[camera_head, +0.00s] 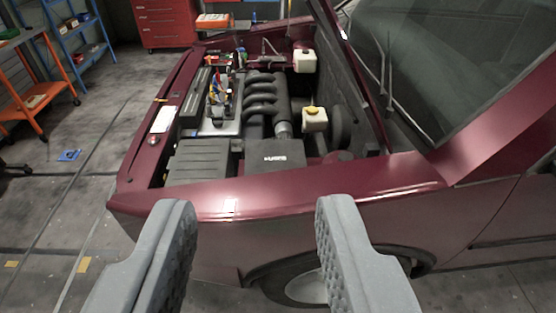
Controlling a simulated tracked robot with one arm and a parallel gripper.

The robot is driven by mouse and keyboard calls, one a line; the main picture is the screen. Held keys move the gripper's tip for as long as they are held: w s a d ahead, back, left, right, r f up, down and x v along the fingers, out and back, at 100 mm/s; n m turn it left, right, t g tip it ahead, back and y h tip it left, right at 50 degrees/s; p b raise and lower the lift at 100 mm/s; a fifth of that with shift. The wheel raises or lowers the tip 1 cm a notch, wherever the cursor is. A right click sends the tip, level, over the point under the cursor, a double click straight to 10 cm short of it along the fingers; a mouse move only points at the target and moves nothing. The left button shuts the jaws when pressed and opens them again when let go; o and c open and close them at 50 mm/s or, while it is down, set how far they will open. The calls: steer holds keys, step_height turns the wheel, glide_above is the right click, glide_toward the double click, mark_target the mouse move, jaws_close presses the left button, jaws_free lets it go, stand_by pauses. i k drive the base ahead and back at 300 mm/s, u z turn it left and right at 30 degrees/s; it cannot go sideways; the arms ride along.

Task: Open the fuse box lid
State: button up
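A black box with a flat lid and small white lettering (275,156) sits in the near part of the car's open engine bay, just inside the near fender. It looks like the fuse box, but the lettering is too small to read. Its lid looks shut. My gripper (257,207) is open and empty, with its two grey padded fingers wide apart. The fingers are in the foreground, below the box in the picture, in front of the maroon fender (290,197). They appear apart from the box.
A dark ribbed box (198,160) lies left of the lettered box. The engine manifold (262,95) and white reservoirs with caps (314,119) are behind. The windshield (450,70) rises at right. Shelving (80,35) and a red cabinet (165,22) stand at the back; floor at left is mostly clear.

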mark_target(261, 155)
steer(key=z, duration=0.15)
steer(key=i, duration=1.15)
steer(key=z, duration=0.4)
